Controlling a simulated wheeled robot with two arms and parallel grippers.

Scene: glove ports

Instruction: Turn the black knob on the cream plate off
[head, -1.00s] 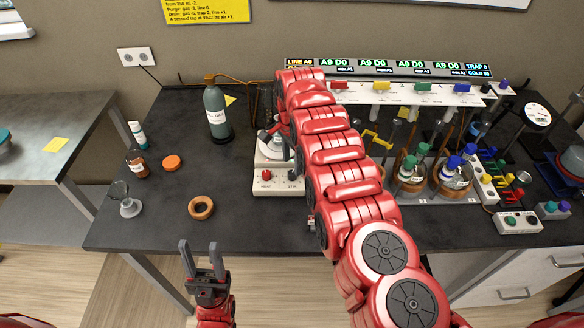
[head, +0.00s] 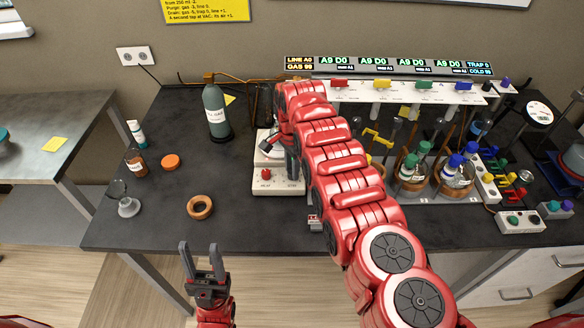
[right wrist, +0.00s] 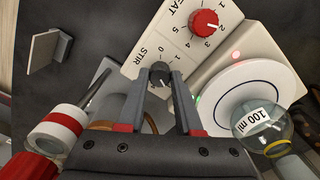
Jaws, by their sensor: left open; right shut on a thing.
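The cream plate is a stirrer hotplate (head: 268,189) with a red knob (head: 266,174) marked HEAT and a black knob marked STIR. In the right wrist view the black knob (right wrist: 160,72) sits between the fingertips of my right gripper (right wrist: 160,76), which is shut on it. I cannot tell clearly where its pointer stands. In the head view my right gripper (head: 292,168) comes down over the STIR side of the front panel and hides the black knob. My left gripper (head: 199,246) is open and empty in front of the table's edge.
The red knob (right wrist: 204,22) and the round white top (right wrist: 240,95) are close beside my right gripper. A flask marked 100 ml (right wrist: 262,130) is near it.

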